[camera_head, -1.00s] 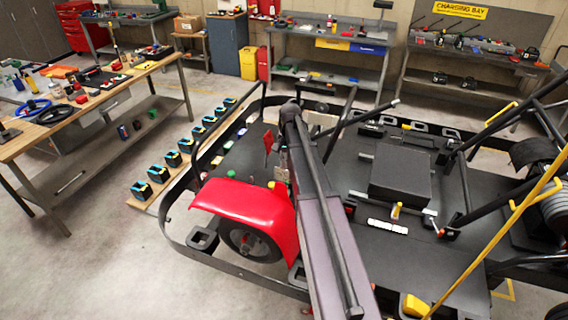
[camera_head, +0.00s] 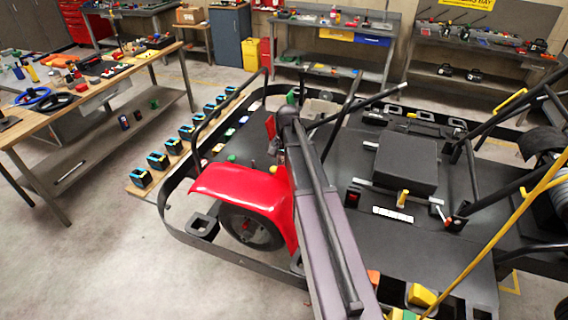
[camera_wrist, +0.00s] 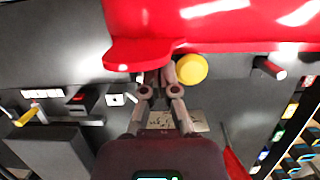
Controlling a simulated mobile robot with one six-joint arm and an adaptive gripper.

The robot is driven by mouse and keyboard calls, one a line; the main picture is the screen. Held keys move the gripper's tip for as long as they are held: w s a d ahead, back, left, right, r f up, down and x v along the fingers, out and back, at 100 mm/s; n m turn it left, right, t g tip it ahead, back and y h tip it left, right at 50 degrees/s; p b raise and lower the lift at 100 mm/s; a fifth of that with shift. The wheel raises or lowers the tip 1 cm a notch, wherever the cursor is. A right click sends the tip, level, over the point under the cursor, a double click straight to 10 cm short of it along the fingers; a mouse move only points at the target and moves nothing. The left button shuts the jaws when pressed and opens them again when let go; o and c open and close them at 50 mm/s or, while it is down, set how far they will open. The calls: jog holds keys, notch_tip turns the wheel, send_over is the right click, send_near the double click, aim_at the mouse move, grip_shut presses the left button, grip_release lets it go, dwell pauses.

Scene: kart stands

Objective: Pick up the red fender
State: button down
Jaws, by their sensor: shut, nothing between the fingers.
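The red fender (camera_head: 240,187) curves over a black front wheel at the near left corner of the kart in the head view. Its glossy red surface (camera_wrist: 215,25) fills the top of the wrist view. My gripper (camera_wrist: 158,76) shows in the wrist view with its fingers shut and empty. The fingertips are close to the fender's lower edge in that picture; whether they touch it I cannot tell. My arm hides part of the kart in the head view, and the gripper is not clearly visible there.
A yellow round knob (camera_wrist: 191,69) is right beside the fingertips. A row of black and blue batteries (camera_head: 157,161) stands left of the kart. A wooden workbench (camera_head: 92,95) with tools is at the left. Floor in the near left is clear.

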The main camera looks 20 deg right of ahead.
jog(key=shift+s+a, duration=0.25)
jog(key=shift+s+a, duration=0.7)
jog(key=shift+w+d, duration=0.15)
jog(key=shift+w+d, duration=0.35)
jog(key=shift+w, duration=0.05)
jog(key=shift+w+d+r+p, duration=0.3)
jog(key=shift+w+d+p, duration=0.05)
jog(key=shift+w+d, duration=0.25)
jog(key=shift+w+d+r+p, duration=0.3)
jog(key=shift+w+d+p, duration=0.05)
jog(key=shift+w+d, duration=0.2)
jog(key=shift+p+v, duration=0.7)
jog(key=shift+v, duration=0.1)
jog(key=p+v, duration=0.6)
jog(key=v, duration=0.1)
jog(key=shift+p, duration=0.35)
jog(key=shift+s, duration=0.15)
